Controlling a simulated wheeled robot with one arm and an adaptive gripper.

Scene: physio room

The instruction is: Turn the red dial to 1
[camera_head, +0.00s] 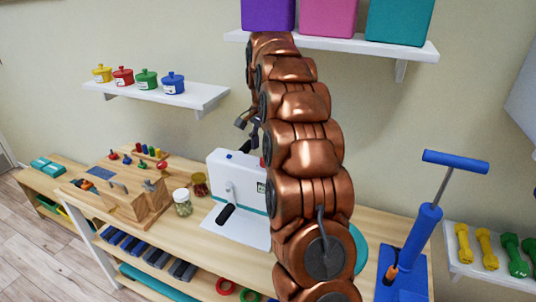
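A white upright panel on a white base (222,170) stands on the wooden table, with a grey lever and a small blue part on it. A small red part (263,162) shows at the panel's right edge, beside my arm; it may be the red dial, but my arm hides most of that area. No number 1 can be read. My copper arm rises in front of the panel. Dark parts of my gripper (245,123) show left of the arm, above the panel and apart from it. Its fingers are too small and covered to judge.
A wooden box (124,207) with fittings and two jars (182,203) stand left of the panel. A blue pump-like device (410,245) stands right of my arm. Shelves hold colored pots (172,83), large boxes (328,15) and dumbbells (487,248).

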